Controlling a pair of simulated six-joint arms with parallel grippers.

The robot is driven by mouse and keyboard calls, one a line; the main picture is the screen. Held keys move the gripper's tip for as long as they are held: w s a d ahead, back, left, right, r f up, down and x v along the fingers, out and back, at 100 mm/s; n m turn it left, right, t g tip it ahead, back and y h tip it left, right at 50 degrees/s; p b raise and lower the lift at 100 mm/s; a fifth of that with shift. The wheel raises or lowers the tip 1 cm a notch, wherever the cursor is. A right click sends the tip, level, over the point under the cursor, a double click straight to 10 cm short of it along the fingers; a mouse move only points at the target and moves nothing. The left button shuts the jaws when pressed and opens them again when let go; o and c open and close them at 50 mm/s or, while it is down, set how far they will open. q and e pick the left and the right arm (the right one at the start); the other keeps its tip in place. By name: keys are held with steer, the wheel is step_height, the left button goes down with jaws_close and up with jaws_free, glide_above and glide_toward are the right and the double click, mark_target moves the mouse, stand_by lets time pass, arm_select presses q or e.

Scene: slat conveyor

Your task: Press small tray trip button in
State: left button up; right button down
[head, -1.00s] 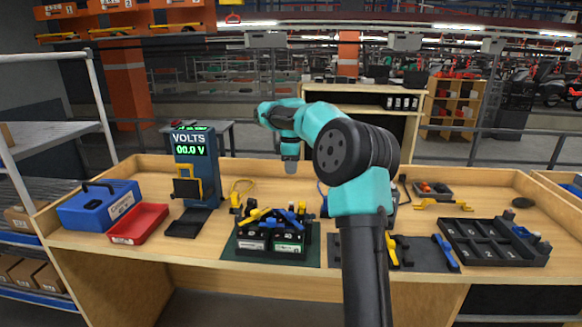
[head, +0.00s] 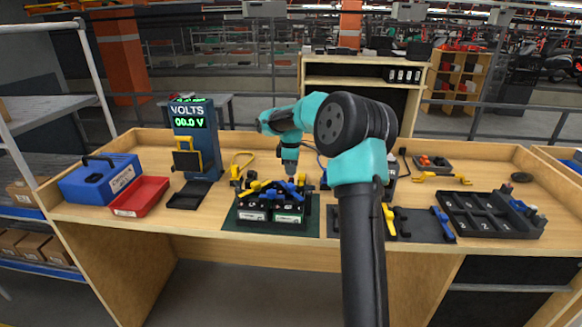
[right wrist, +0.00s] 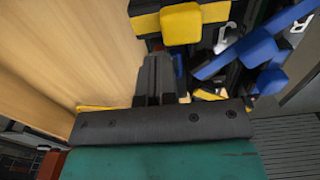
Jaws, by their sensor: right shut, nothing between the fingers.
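A small dark tray (head: 434,163) with orange and grey pieces stands at the back right of the bench. I cannot make out for certain which part is the trip button. My right gripper (head: 291,174) is shut and empty, pointing down behind and just above the black battery holder (head: 271,214) on the green mat. In the right wrist view its fingers (right wrist: 158,80) are together, beside yellow (right wrist: 181,24) and blue (right wrist: 250,50) lever parts. Whether they touch anything there is unclear. My left gripper is not in view.
A volt meter stand (head: 195,140), red bin (head: 139,197) and blue box (head: 100,178) are at left. A numbered black rack (head: 490,214) with small coloured knobs is at right. A dark mat with tools (head: 420,225) lies between. My right arm covers part of the bench.

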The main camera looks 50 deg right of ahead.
mark_target(291, 177)
steer(key=shift+s+a+f, duration=0.1)
steer(key=shift+a+f, duration=0.05)
steer(key=shift+f, duration=1.35)
steer(key=shift+r, duration=0.7)
step_height(291, 177, up, 14)
steer(key=shift+r, duration=0.1)
